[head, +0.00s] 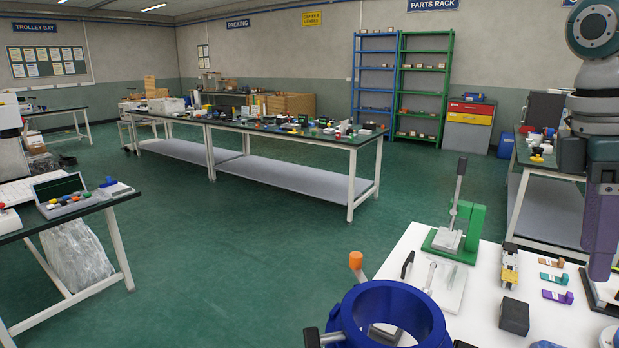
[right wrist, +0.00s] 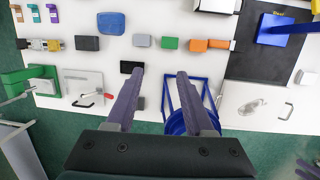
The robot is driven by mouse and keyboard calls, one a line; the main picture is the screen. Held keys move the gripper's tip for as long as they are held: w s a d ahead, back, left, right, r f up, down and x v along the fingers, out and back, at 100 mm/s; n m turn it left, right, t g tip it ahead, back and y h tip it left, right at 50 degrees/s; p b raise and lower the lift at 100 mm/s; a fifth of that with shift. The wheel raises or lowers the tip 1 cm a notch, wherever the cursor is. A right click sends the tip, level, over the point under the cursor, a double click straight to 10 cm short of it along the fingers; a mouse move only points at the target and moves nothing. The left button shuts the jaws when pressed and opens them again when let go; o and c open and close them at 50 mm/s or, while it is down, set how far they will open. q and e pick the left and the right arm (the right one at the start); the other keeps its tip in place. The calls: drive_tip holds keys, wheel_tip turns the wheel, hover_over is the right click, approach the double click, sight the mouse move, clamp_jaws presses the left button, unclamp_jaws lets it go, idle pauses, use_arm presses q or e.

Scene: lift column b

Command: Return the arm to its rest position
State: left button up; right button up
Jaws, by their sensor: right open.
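My right arm hangs down at the right edge of the head view. Its gripper (head: 603,225) shows as a long purple finger above the right side of the white worktop. In the right wrist view the right gripper (right wrist: 160,74) is open. Its two purple fingers stand apart with nothing between them. A small black block (right wrist: 131,67) lies on the worktop just beyond the left fingertip. My left gripper cannot be made out; a purple shape at the bottom right corner of the wrist view is too cut off to name.
The white worktop (head: 462,318) carries a green lever press (head: 470,232), a dark block (head: 514,316) and small coloured parts. A large blue ring (head: 432,318) stands at its near left side. Long tables (head: 352,145) stand further back. The green floor (head: 235,265) between is clear.

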drive_tip(key=s+a+f+m+t, duration=0.2)
drive_tip(key=s+f, duration=1)
drive_tip(key=f, duration=0.1)
drive_tip(key=s+r+m+t, duration=0.2)
drive_tip(key=s+r+m, duration=0.1)
drive_tip(key=s, duration=0.8)
drive_tip(key=a+f+m+y, duration=0.2)
drive_tip(key=a+m, duration=0.2)
drive_tip(key=a, duration=0.5)
wheel_tip(320, 180, up, 38)
drive_tip(key=p, duration=3.7)
drive_tip(key=shift+s+a+f+y, duration=0.2)
drive_tip(key=shift+s+a+y, duration=0.1)
drive_tip(key=shift+a, duration=0.15)
